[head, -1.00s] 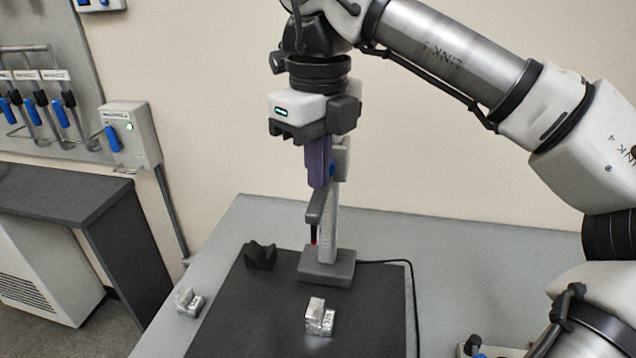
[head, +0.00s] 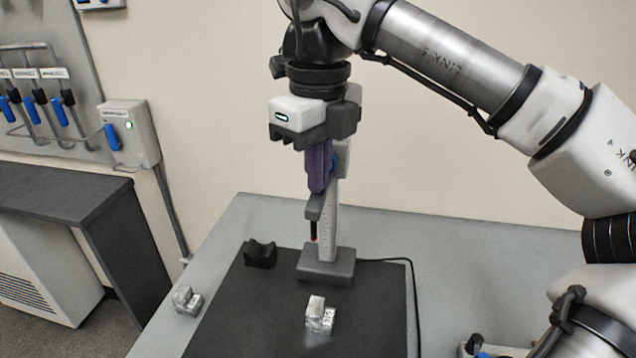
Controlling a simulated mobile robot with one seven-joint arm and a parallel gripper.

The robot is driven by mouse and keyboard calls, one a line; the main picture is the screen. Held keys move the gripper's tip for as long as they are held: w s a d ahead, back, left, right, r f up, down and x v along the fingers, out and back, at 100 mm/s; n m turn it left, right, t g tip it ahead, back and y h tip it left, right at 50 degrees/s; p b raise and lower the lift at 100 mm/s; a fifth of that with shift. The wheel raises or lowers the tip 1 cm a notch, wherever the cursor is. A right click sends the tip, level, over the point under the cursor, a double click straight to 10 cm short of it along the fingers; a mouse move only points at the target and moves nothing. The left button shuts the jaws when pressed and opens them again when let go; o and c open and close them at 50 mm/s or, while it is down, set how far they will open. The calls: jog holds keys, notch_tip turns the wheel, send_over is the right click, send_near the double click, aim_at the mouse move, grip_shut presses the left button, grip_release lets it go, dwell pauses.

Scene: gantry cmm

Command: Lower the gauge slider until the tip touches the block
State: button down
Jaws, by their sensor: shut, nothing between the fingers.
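The gauge stand (head: 331,230) is a pale, scaled upright column on a grey base (head: 326,268). A grey slider arm (head: 314,208) sticks out to its left and carries a dark, thin probe with a red tip (head: 313,239), just above the base's left part in the picture. A silver stepped block (head: 320,317) sits on the mat, apart from the stand.
The dark mat (head: 245,320) lies on a grey table (head: 465,265). A black notched block (head: 260,254) is left of the stand, and a second silver block (head: 187,300) sits off the mat's left side. A black cable (head: 413,285) runs along the right edge.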

aim_at(318, 219)
notch_tip(318, 219, down, 14)
jog(key=b, duration=0.9)
jog(key=shift+r, duration=0.15)
dwell(1.5)
jog(key=shift+f+b, duration=0.65)
jog(key=shift+f, duration=0.15)
dwell(0.6)
jog(key=shift+r, duration=0.1)
jog(key=shift+r+p, duration=2.8)
jog(key=shift+r, duration=0.65)
